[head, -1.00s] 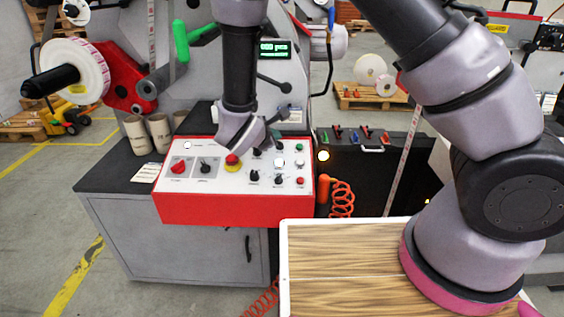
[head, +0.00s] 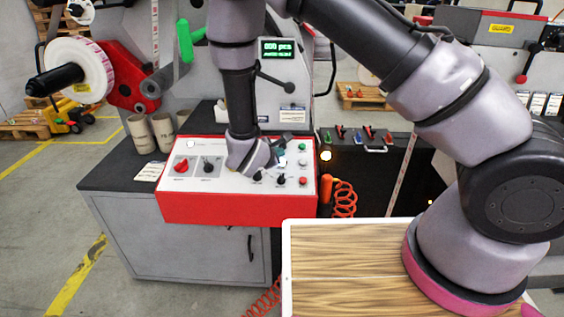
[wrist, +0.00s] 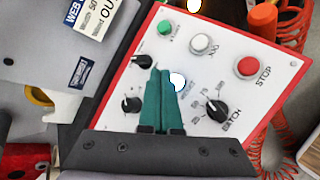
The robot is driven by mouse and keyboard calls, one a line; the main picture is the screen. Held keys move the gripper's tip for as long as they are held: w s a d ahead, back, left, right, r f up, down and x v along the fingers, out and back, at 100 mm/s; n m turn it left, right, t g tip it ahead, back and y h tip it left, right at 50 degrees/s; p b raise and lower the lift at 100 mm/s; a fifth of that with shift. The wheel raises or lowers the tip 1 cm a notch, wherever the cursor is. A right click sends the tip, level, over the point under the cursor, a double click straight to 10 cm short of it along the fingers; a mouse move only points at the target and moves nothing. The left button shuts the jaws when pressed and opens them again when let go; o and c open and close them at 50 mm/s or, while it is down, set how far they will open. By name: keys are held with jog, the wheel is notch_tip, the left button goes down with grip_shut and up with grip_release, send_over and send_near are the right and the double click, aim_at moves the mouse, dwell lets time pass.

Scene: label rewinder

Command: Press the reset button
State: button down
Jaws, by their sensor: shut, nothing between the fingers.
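The control panel (head: 225,207) is a white-topped red box on the machine's bench. In the wrist view, a small round white button with a bluish edge (wrist: 178,80) sits in the panel's middle row, between two black knobs. A small blue label beside it is too small to read surely. My gripper (wrist: 160,72) is shut and empty, its teal fingers pointing over the panel. The fingertips overlap the button's left edge in the wrist view; I cannot tell whether they touch it.
A green button (wrist: 165,29), a white JOG button (wrist: 201,43) and a red STOP button (wrist: 247,66) line the far row. The BATCH knob (wrist: 217,109) is close by. A display (head: 278,49) glows green behind the panel. A wooden-topped board (head: 345,260) lies in front.

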jog(key=shift+w+f, duration=0.2)
jog(key=shift+f, duration=0.35)
dwell(1.7)
jog(key=shift+w+f, duration=0.1)
jog(key=shift+f, duration=0.3)
jog(key=shift+w+f, duration=0.1)
jog(key=shift+f, duration=0.3)
dwell(0.5)
jog(key=shift+r, duration=0.1)
jog(key=shift+s+r, duration=0.25)
jog(key=shift+r, duration=0.45)
jog(key=shift+r, duration=0.15)
jog(key=shift+s+r, duration=0.2)
jog(key=shift+r, duration=0.55)
jog(key=shift+s+r, duration=0.25)
jog(key=shift+r, duration=0.55)
jog(key=shift+s+r, duration=0.2)
jog(key=shift+r, duration=0.55)
